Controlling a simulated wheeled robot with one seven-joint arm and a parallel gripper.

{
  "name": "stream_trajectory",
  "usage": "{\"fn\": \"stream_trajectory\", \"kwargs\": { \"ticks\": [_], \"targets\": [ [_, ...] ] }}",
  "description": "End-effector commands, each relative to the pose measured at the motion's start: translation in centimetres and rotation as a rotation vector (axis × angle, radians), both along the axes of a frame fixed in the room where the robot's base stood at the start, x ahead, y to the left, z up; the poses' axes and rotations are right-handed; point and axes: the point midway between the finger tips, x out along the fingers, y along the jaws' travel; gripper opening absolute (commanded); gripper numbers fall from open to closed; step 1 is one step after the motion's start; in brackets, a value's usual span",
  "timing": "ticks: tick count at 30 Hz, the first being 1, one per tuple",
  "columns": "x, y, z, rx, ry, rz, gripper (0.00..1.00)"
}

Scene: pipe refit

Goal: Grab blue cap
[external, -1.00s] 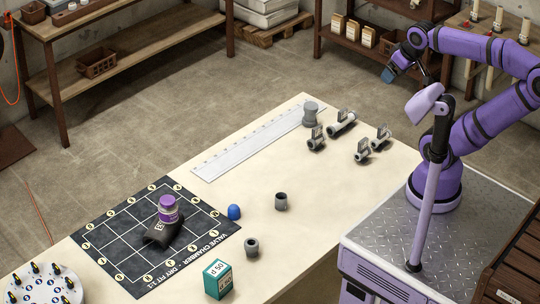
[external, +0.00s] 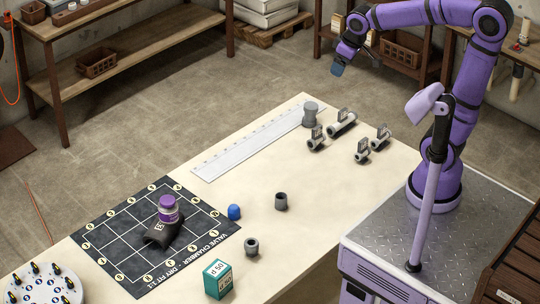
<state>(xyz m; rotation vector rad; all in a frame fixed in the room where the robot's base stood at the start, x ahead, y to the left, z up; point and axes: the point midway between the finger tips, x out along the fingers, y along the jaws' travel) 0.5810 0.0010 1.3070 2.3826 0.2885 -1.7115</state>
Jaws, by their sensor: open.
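The blue cap (external: 234,212) sits on the table next to the right edge of the dark valve chamber mat (external: 112,250). My gripper (external: 337,68) is open and empty, high up at the top of the picture. It is well apart from the cap, up and to the right of it in the external view. Nothing hides the cap.
Grey fittings (external: 281,201) and (external: 251,246) stand near the cap. A green box (external: 217,278) stands at the front. A purple-lidded jar (external: 168,210) and black fitting (external: 160,234) are on the mat. Several valves (external: 342,124) and a ruler (external: 255,145) lie farther back.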

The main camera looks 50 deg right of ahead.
Motion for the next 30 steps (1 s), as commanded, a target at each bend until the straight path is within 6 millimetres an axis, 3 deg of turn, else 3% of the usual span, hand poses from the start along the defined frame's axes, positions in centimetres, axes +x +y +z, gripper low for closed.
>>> {"fn": "stream_trajectory", "kwargs": {
  "ticks": [6, 15, 23, 30],
  "targets": [
    [5.7, 4.6, -3.1, -0.027, 0.057, 0.113, 0.73],
    [11.9, 11.9, -9.5, -0.061, 0.125, 0.263, 0.73],
    [15.4, 18.8, -17.1, -0.09, 0.184, 0.393, 0.73],
    [16.6, 25.3, -25.6, -0.118, 0.236, 0.514, 0.73]
  ]
}}
